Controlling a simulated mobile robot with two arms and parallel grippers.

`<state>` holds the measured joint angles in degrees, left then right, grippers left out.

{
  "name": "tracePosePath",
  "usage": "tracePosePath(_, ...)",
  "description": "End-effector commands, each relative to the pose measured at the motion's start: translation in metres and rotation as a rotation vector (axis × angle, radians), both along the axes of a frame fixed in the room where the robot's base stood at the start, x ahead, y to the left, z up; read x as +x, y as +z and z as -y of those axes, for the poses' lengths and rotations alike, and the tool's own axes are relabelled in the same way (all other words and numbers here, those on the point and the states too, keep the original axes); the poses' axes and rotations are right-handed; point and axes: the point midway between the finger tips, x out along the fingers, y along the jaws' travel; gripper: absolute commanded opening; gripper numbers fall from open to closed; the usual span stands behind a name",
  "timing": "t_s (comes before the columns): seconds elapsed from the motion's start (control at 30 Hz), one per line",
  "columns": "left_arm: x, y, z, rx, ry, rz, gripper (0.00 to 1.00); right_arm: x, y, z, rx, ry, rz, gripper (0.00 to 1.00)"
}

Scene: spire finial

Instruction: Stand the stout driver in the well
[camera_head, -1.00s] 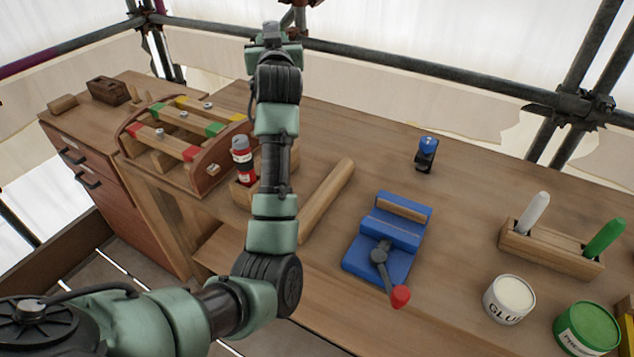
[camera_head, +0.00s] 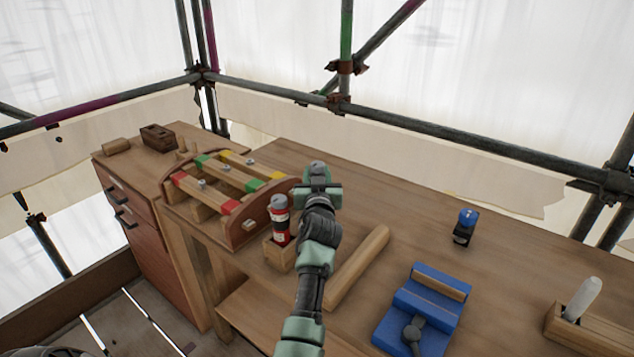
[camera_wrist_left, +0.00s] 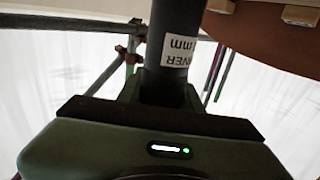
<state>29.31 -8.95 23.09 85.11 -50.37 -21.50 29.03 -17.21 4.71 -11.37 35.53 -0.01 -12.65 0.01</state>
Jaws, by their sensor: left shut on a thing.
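My left gripper (camera_head: 318,180) is above the bench, just right of the curved rack. In the left wrist view it is shut on the stout driver (camera_wrist_left: 177,40), a thick dark grey cylinder with a white label reading partly "VER" and "mm". The driver points away from the palm, and its far end is out of frame. In the head view the hand and arm mostly hide the driver. I cannot pick out the well for certain; a small wooden box (camera_head: 275,258) holding a red can (camera_head: 280,222) stands left of my forearm. My right gripper is not in view.
The curved wooden rack (camera_head: 262,224) with coloured bars stands left of the hand. A wooden rod (camera_head: 358,265) lies right of my forearm, then a blue vise (camera_head: 400,330). A small blue-topped tool (camera_head: 463,228) stands farther back. The bench behind the rod is clear.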

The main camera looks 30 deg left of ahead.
Motion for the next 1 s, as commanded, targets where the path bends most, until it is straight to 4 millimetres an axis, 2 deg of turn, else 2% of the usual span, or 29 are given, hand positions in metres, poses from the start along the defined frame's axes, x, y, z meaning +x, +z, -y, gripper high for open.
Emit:
tracePosePath(0.03, 0.0, -0.009, 0.0, -0.001, 0.0, 0.002, 0.0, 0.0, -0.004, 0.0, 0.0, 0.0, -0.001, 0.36)
tracePosePath(0.13, 0.0, -0.018, 0.001, -0.001, -0.002, 0.003, 0.0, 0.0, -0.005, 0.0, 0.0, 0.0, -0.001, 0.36)
tracePosePath(0.57, 0.0, -0.023, 0.0, 0.0, -0.001, 0.004, 0.0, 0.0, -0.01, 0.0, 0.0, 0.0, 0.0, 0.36)
tracePosePath(0.6, 0.0, -0.023, 0.0, -0.001, -0.001, 0.001, 0.46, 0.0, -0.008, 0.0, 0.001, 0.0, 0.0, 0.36)
tracePosePath(0.63, 0.0, -0.023, 0.0, -0.001, -0.001, 0.001, 0.55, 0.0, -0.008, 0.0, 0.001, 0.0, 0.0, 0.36)
tracePosePath(0.67, 0.0, -0.023, 0.0, -0.001, -0.001, 0.001, 0.57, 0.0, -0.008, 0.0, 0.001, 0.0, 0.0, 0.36)
tracePosePath(1.0, 0.0, -0.02, 0.0, 0.0, -0.001, 0.0, 0.57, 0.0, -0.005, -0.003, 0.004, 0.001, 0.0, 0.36)
